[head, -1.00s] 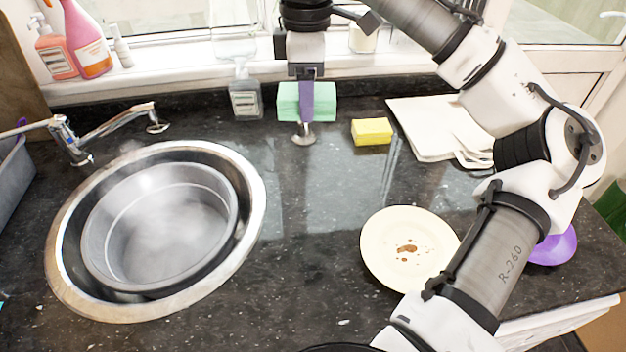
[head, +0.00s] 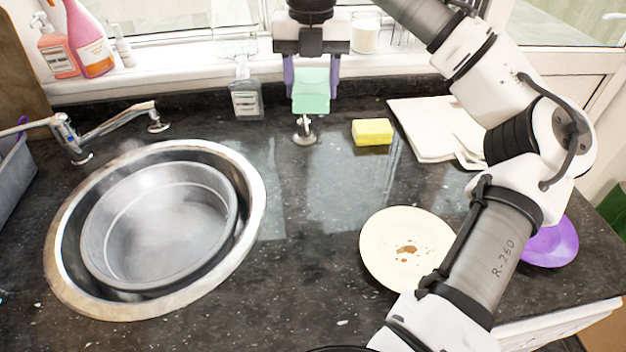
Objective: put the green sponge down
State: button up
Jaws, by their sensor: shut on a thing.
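The green sponge (head: 311,98) is a pale mint block at the back of the dark counter, below the window sill. My gripper (head: 311,88) points down over it, with one purple finger on its left side and one on its right. It is shut on the sponge. I cannot tell whether the sponge's underside touches the counter. A small metal fitting with a round base (head: 305,133) shows just below the sponge in the picture.
A yellow sponge (head: 372,132) and pale cloths (head: 428,135) lie to the right. A clear bottle (head: 246,98) stands to the left. The sink (head: 257,195) holds a steaming basin (head: 105,265). A stained plate (head: 385,255) lies front right. The middle counter (head: 300,230) is clear.

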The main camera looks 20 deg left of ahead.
aim_at(313, 181)
jog(key=shift+w+n, duration=0.1)
jog(key=shift+n, duration=0.6)
jog(key=shift+f, duration=0.25)
notch_tip(313, 181, down, 20)
jog(key=shift+r+p, duration=0.25)
jog(key=shift+p, duration=0.7)
jog(key=o, duration=0.5)
jog(key=shift+f, duration=0.15)
jog(key=o, duration=0.5)
jog(key=shift+c, duration=0.2)
notch_tip(313, 181, up, 12)
jog(key=b, duration=0.2)
jog(key=shift+r, duration=0.2)
